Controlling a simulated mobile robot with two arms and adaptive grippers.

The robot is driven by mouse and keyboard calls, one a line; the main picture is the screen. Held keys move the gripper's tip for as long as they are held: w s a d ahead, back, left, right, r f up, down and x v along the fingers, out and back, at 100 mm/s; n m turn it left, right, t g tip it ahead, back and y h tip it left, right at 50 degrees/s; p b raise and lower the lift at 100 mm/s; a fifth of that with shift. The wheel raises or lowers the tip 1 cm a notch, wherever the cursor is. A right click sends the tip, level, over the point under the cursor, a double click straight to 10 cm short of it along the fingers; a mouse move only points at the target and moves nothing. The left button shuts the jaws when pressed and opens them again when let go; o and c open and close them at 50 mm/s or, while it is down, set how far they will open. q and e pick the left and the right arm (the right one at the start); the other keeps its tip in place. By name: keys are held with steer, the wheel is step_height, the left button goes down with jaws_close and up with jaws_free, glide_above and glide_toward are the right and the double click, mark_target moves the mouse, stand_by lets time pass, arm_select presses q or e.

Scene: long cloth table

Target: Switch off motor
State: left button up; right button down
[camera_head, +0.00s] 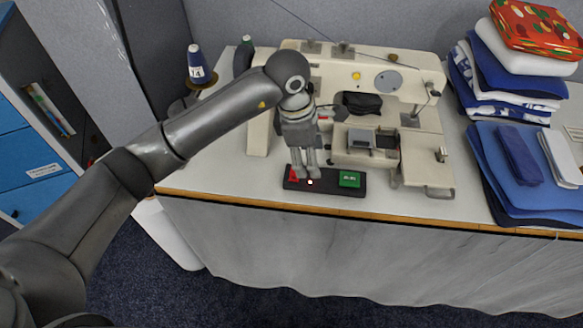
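A black switch box (326,188) lies on the front edge of the table. It carries a red button (293,175) at its left and a green button (349,179) at its right, with a small glowing light (310,182) between them. My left gripper (307,175) points down over the left part of the box, fingers close together and empty. Its tips are at or just above the red button and partly hide it; I cannot tell whether they touch it. My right gripper is not in view.
A cream sewing machine (410,97) stands right behind the box. Folded blue cloths (521,164) and a fabric stack (515,68) lie at the right. A blue thread cone (197,65) stands at the back left. Blue drawers (33,167) stand left of the table.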

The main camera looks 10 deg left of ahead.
mark_target(292, 173)
arm_select(q)
steer(key=w+a+y, duration=0.2)
steer(key=a, duration=0.2)
steer(key=shift+t, duration=0.3)
steer(key=f, duration=0.3)
steer(key=f+p, duration=0.1)
steer(key=f, duration=0.2)
steer(key=w+f+p, duration=0.1)
steer(key=f, duration=0.2)
steer(key=shift+a+f, duration=0.15)
steer(key=shift+f, duration=0.25)
